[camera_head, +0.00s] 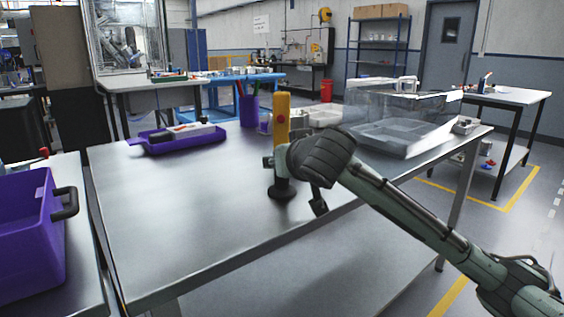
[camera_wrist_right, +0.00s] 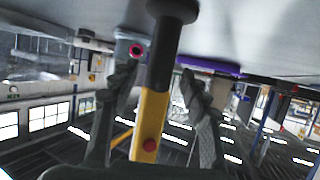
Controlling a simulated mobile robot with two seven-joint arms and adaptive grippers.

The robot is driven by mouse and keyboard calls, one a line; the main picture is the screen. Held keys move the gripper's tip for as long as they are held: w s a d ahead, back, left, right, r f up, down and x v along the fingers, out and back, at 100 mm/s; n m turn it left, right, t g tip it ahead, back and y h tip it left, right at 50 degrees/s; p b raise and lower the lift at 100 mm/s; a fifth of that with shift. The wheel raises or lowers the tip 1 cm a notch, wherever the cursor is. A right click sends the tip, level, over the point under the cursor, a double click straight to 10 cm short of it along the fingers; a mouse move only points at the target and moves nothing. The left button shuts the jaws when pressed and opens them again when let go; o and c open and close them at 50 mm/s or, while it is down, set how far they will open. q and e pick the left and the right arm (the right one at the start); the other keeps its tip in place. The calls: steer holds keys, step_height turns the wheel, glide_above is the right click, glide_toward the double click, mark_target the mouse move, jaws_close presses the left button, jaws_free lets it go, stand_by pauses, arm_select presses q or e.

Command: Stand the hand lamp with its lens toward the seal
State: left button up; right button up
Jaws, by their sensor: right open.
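The hand lamp (camera_head: 282,122) stands upright on the steel table, yellow with a red button and a black base. In the right wrist view, which is upside down, the lamp (camera_wrist_right: 152,120) is between the spread fingers of my right gripper (camera_wrist_right: 160,80). In the head view my right gripper (camera_head: 291,172) reaches the lamp from the right, low on its body. The lens cannot be made out. A pinkish-red ring (camera_wrist_right: 137,50), possibly the seal, shows on a grey metal part beside the lamp in the wrist view. My left gripper is out of view.
A purple tray (camera_head: 150,150) with items lies at the table's far left, near a purple cup (camera_head: 249,110). A clear bin (camera_head: 385,108) stands at the far right. A purple crate (camera_head: 25,235) is on the left table. The table's front left (camera_head: 190,220) is clear.

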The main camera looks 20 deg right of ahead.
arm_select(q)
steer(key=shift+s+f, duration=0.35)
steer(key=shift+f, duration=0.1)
arm_select(e)
steer(key=v, duration=0.8)
steer(key=shift+s, duration=0.2)
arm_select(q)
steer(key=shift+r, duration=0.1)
